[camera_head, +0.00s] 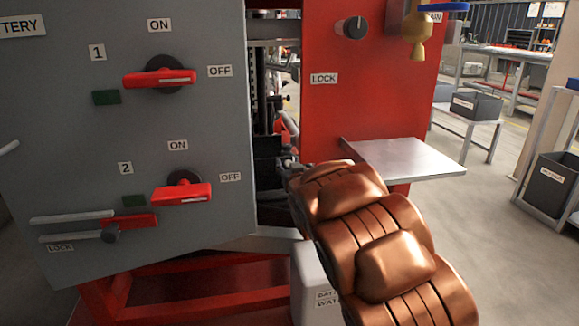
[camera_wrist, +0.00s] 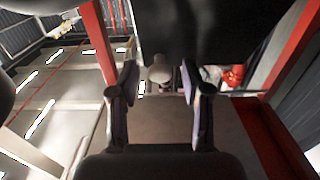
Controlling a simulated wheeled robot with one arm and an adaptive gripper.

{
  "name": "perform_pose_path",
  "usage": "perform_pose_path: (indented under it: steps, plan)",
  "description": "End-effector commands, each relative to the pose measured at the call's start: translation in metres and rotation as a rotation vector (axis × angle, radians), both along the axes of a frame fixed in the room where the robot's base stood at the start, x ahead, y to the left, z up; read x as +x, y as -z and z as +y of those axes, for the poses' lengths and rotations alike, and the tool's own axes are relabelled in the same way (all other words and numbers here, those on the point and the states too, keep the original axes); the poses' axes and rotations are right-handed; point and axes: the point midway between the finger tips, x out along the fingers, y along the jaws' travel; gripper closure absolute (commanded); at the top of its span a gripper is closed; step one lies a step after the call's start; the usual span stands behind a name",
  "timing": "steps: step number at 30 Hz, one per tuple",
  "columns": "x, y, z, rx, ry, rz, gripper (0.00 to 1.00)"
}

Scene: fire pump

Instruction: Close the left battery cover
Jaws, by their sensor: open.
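The grey battery cover (camera_head: 60,115) fills the left of the head view. It carries two red ON/OFF switch handles, marked 1 (camera_head: 160,78) and 2 (camera_head: 182,192), and a lock lever (camera_head: 112,232) at its lower left. A gap showing inner parts lies between its right edge and the red panel (camera_head: 340,100). My arm reaches up to this gap, and my gripper there is mostly hidden in the head view. In the wrist view my gripper (camera_wrist: 160,85) is open, with its two fingers apart. A pale rounded part (camera_wrist: 160,72) shows beyond and between them; contact cannot be told.
A metal shelf (camera_head: 408,158) juts out from the red panel, right of my arm. A red base frame (camera_head: 200,290) and a light container (camera_head: 308,275) are below. Carts with dark bins (camera_head: 477,105) stand at the right, with open floor before them.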

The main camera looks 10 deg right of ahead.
Motion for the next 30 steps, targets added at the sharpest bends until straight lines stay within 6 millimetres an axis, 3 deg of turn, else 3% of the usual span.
perform_pose_path:
  steps: [2,16,30]
  plan:
    - [0.0000,-0.0001,0.0000,0.000,0.000,0.000,0.52]
    - [-0.0001,-0.0002,0.0001,0.000,0.000,0.000,1.00]
    - [0.0002,-0.0009,0.0003,0.000,-0.001,0.002,1.00]
